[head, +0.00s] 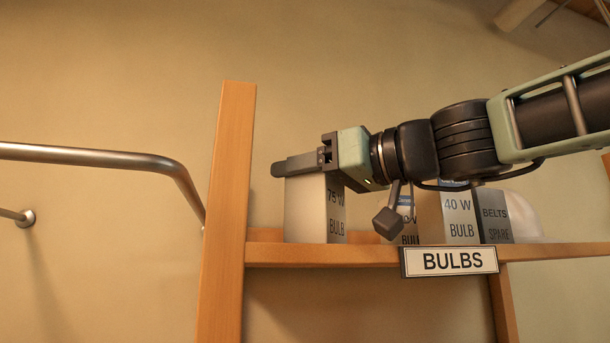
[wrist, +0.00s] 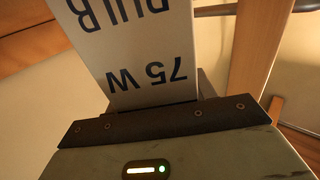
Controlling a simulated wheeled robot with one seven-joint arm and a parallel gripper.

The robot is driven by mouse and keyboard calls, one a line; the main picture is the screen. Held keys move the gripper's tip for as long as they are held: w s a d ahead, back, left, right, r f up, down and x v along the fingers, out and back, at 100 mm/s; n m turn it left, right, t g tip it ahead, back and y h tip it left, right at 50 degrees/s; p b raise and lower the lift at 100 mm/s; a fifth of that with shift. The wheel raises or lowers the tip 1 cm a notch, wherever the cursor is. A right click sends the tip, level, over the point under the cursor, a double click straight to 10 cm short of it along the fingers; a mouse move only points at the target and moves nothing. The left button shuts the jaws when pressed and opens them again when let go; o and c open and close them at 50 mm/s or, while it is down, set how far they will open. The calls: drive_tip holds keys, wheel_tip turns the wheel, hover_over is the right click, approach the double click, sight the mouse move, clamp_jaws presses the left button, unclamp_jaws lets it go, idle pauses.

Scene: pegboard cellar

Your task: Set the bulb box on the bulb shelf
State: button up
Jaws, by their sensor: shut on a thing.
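The bulb box (head: 314,214) is a white carton with a grey side marked "75 W BULB". In the head view it is upright at the left end of the bulb shelf (head: 335,255), and its base appears to be at the board; I cannot tell whether it touches. My gripper (head: 300,165) is shut on the top of the box, coming in from the right. In the wrist view the box (wrist: 139,48) fills the space beyond the gripper (wrist: 155,110), its print upside down. The "BULBS" label (head: 449,262) is on the shelf's front edge.
Right of the held box stand a partly hidden bulb box (head: 408,229), a "40 W BULB" box (head: 447,217) and a dark "BELTS SPARE" box (head: 495,216). A pale rounded thing (head: 525,216) is behind. A wooden post (head: 228,200) and metal rail (head: 100,155) are at left.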

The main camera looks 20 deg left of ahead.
drive_tip(key=o, duration=1)
drive_tip(key=shift+f, duration=0.1)
drive_tip(key=b+v, duration=0.8)
drive_tip(key=v, duration=0.2)
drive_tip(key=shift+s+d+f, duration=0.1)
drive_tip(key=shift+d, duration=0.25)
drive_tip(key=shift+s+d+r+b, duration=0.2)
drive_tip(key=shift+d+b, duration=0.25)
drive_tip(key=shift+d, duration=0.15)
